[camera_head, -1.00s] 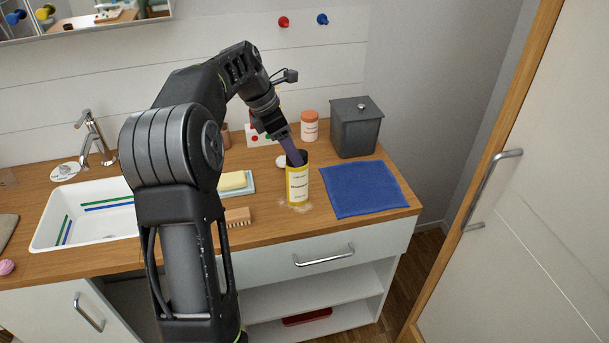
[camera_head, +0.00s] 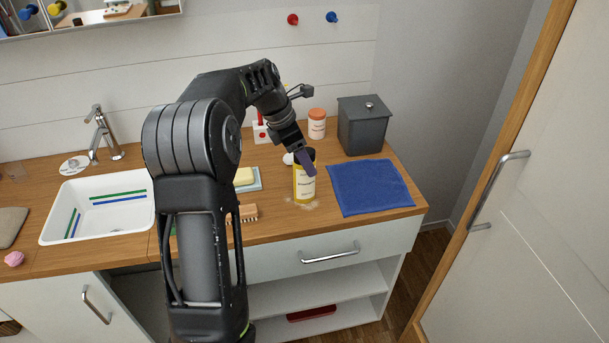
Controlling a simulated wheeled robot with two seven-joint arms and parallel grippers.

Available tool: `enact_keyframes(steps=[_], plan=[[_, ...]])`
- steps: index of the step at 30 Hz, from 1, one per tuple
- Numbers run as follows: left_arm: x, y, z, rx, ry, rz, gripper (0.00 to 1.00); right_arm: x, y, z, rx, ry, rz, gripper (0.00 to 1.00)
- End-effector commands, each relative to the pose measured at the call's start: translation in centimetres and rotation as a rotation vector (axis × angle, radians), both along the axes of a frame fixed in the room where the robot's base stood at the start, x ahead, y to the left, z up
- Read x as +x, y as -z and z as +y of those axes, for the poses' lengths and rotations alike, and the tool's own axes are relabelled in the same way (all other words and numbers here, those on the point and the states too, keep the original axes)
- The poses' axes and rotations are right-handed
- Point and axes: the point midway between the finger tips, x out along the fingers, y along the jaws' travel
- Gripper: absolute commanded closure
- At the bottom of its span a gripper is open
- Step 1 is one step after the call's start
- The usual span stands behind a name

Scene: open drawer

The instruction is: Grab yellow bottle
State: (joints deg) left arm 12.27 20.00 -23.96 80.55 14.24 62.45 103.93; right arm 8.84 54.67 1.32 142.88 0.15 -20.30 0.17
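The yellow bottle (camera_head: 304,189) with a white label and dark top stands upright on the wooden counter, left of the blue cloth. My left gripper (camera_head: 306,164) reaches down to it from the upper left. One purple finger lies in front of the bottle's top and upper label. The other finger is not clearly visible, so I cannot tell whether the gripper is open or closed on it. My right gripper is not in view.
The blue cloth (camera_head: 371,188) lies right of the bottle. A grey lidded bin (camera_head: 362,128) and an orange-capped jar (camera_head: 317,125) stand behind. A wooden brush (camera_head: 247,212) and a sponge on a dish (camera_head: 244,177) lie left, near the white sink (camera_head: 52,235).

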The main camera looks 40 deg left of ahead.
Motion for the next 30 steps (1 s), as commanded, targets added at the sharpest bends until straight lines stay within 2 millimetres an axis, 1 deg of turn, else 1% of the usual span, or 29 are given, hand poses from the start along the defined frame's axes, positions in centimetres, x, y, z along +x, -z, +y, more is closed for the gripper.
enact_keyframes(steps=[1,4,8,25,26,30], plan=[[0.1,0.7,-0.2,-0.002,0.001,0.005,0.36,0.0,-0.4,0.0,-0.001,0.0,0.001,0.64],[0.6,2.1,-0.5,-0.002,-0.001,0.004,0.36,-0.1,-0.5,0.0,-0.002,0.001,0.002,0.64],[0.9,3.0,-0.7,-0.001,-0.001,0.001,0.36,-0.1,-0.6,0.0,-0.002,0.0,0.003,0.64],[0.9,3.0,-0.7,-0.001,-0.001,0.001,0.36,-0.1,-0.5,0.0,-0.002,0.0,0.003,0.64],[0.9,3.0,-0.7,-0.001,-0.001,0.001,0.37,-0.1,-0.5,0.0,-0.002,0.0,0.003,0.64],[0.9,3.0,-0.7,-0.001,-0.001,0.001,0.48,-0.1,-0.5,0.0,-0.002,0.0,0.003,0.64]])
